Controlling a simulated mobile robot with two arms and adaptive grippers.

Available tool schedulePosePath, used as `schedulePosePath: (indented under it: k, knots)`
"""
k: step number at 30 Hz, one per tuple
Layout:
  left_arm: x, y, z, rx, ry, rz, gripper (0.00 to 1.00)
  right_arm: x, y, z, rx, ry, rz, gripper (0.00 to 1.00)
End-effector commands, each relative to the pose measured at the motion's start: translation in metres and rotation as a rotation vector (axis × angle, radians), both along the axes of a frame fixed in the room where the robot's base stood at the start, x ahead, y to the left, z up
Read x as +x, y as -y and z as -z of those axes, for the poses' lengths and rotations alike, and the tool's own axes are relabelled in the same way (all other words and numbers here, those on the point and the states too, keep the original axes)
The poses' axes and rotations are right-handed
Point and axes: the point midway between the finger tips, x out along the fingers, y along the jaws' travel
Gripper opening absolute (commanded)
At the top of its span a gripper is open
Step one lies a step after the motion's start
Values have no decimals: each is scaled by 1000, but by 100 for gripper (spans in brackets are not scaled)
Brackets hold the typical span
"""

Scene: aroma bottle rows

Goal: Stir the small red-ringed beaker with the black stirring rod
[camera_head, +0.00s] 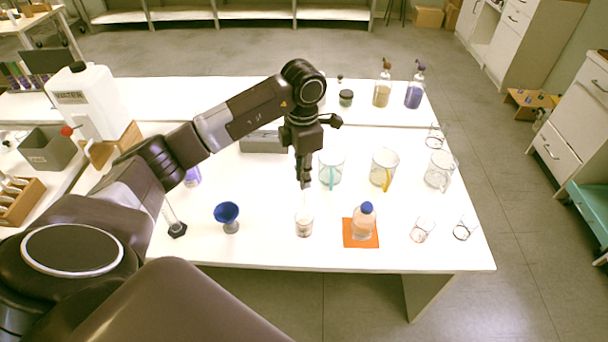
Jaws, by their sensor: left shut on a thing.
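My left gripper (305,180) points straight down over the front middle of the table. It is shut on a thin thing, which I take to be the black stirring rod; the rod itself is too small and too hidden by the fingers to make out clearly. A small clear beaker (304,226) stands upright on the table right below the gripper. Another small beaker (422,231) with a faint reddish rim and one with a dark rim (464,230) stand at the front right. Ring colours are hard to tell at this size. My right gripper is out of view.
A blue-capped bottle (363,220) stands on an orange mat (374,240) right of the near beaker. A blue funnel (227,213) and a cylinder (174,222) stand left. A grey box (263,143) is behind my arm.

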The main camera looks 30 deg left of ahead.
Motion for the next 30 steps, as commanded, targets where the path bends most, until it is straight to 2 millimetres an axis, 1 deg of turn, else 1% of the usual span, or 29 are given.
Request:
schedulePosePath:
  k: [5, 14, 30]
  knots:
    - [0, 0, 5, -1, 1, 0, 0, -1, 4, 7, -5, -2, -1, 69]
    - [0, 0, 26, 0, 0, 0, 0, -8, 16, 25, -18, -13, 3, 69]
    - [0, 0, 64, 0, 0, 0, 0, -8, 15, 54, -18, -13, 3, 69]
